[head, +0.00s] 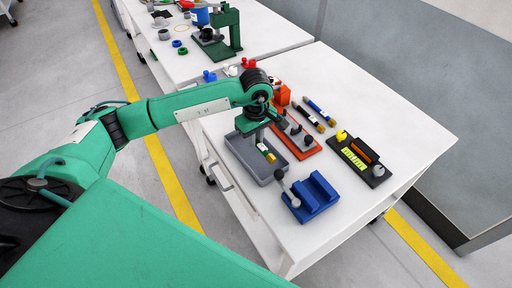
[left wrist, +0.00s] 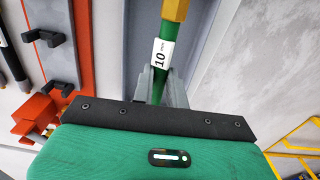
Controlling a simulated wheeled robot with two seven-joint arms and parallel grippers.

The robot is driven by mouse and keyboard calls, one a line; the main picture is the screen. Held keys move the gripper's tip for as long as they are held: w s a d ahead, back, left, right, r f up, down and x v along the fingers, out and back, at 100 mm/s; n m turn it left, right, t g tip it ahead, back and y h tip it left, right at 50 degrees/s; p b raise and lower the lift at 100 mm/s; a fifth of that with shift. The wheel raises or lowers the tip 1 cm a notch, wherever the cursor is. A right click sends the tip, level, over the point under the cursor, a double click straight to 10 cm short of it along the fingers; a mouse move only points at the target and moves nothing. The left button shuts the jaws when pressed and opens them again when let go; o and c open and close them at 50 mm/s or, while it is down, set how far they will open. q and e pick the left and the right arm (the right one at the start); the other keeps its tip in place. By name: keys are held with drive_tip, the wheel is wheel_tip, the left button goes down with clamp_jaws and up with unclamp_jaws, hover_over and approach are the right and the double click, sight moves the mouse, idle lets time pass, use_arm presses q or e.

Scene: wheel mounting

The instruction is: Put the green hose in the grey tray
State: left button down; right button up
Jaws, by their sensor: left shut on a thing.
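The green hose (left wrist: 164,48) has a white label marked 10 and a brass-coloured end fitting. My left gripper (left wrist: 160,84) is shut on it. In the head view the hose (head: 262,147) shows below my left gripper (head: 257,136), over the grey tray (head: 238,154). The tray's grey surface is behind the hose in the left wrist view. I cannot tell whether the hose touches the tray's floor. Part of the hose is hidden by the gripper. My right gripper is not in view.
An orange-red fixture (head: 303,147) stands just right of the tray. A blue block (head: 315,197) is in front, and a black board (head: 363,166) lies farther right.

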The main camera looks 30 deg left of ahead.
sight(256, 156)
use_arm(q)
wheel_tip(256, 156, down, 5)
drive_tip(key=shift+r, duration=0.2)
drive_tip(key=shift+f, duration=0.35)
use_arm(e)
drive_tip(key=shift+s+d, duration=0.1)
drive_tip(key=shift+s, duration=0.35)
use_arm(q)
drive_tip(key=shift+f, duration=0.1)
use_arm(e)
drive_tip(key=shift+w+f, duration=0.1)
use_arm(q)
drive_tip(key=c, duration=1.4)
unclamp_jaws()
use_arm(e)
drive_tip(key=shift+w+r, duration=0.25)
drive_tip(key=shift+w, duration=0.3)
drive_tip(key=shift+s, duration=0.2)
